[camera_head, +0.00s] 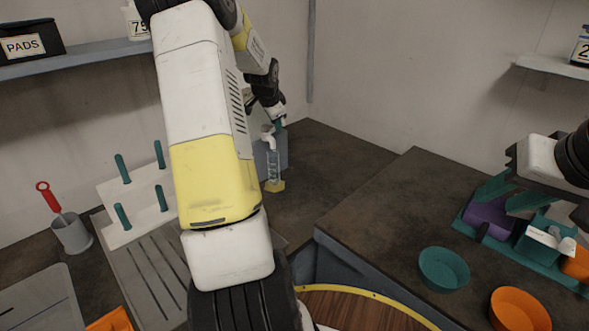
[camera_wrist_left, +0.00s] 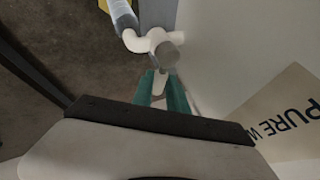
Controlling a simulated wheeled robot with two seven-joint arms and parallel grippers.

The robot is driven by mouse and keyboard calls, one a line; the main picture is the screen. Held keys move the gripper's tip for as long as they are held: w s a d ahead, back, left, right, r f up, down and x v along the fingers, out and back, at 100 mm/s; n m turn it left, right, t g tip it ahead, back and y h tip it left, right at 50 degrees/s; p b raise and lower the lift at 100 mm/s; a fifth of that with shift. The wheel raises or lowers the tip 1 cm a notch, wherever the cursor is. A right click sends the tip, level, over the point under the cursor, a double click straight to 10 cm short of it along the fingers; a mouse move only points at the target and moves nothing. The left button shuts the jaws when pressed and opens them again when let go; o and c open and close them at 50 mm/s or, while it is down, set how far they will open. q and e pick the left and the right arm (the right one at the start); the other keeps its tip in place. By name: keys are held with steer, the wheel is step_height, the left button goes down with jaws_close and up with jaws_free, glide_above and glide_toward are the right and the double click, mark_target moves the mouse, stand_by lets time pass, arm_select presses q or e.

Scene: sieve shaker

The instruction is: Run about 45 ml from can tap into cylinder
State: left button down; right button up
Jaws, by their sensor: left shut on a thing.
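The measuring cylinder (camera_head: 272,166), clear with a yellow base, stands upright below the white can tap (camera_head: 268,138); its liquid level is too small to read. In the left wrist view the tap (camera_wrist_left: 150,42) has its curved spout at the cylinder's (camera_wrist_left: 122,8) mouth. My left gripper (camera_head: 280,124) is shut on the tap's pale lever (camera_wrist_left: 160,82), which shows between its teal fingers. The can (camera_head: 283,150) is mostly hidden behind my left arm; its side with a "PURE W" label (camera_wrist_left: 285,115) fills the right of the wrist view. My right gripper (camera_head: 512,192) is open, with its teal fingers apart.
A teal rack (camera_head: 472,222) with a purple piece (camera_head: 487,218) lies below my right gripper. A teal bowl (camera_head: 444,270) and an orange bowl (camera_head: 520,310) stand on the right counter. A peg rack (camera_head: 135,200) and a grey cup (camera_head: 72,233) are at left.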

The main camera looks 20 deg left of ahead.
arm_select(q)
steer(key=shift+w+a+f+n+g+y, duration=0.15)
steer(key=shift+n+y, duration=0.15)
steer(key=shift+n, duration=0.15)
steer(key=shift+a+n+g+y, duration=0.15)
steer(key=shift+n+y, duration=0.15)
steer(key=shift+n, duration=0.15)
steer(key=shift+a+n, duration=0.1)
steer(key=shift+n, duration=0.3)
steer(key=c, duration=1.2)
jaws_free()
steer(key=shift+a, duration=0.1)
steer(key=shift+w+r, duration=0.15)
steer(key=shift+r, duration=0.1)
